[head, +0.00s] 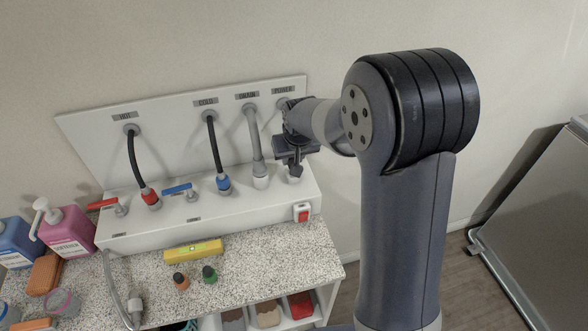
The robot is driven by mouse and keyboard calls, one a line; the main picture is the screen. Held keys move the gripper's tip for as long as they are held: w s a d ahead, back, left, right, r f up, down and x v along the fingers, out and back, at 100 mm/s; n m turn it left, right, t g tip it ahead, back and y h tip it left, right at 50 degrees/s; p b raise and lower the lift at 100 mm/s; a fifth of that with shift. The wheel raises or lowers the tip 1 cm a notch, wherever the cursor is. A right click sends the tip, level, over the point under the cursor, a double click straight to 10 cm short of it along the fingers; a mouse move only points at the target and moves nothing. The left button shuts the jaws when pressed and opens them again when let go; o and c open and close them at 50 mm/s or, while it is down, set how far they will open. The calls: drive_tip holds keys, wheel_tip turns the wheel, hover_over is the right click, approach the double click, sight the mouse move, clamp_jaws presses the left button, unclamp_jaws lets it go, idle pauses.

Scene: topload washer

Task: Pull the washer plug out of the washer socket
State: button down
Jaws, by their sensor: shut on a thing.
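My gripper (296,162) is at the right end of the white connection box, below the POWER label (284,90). It is shut on the washer plug, which is mostly hidden by the dark jaws and my wrist. The washer socket (294,179) is a light round fitting on the box's top, right under the jaws. The dark tips reach down to it; I cannot tell how far the plug sits in the socket. The power cord is largely hidden behind my gripper.
Left of my gripper stand the grey drain hose (255,135), the cold hose (214,150) and the hot hose (138,165). A red switch (303,214) is on the box front. Bottles (68,230) stand far left. A grey panel (535,235) is at right.

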drive_tip(key=shift+r+p, duration=0.9)
drive_tip(key=shift+r, duration=0.65)
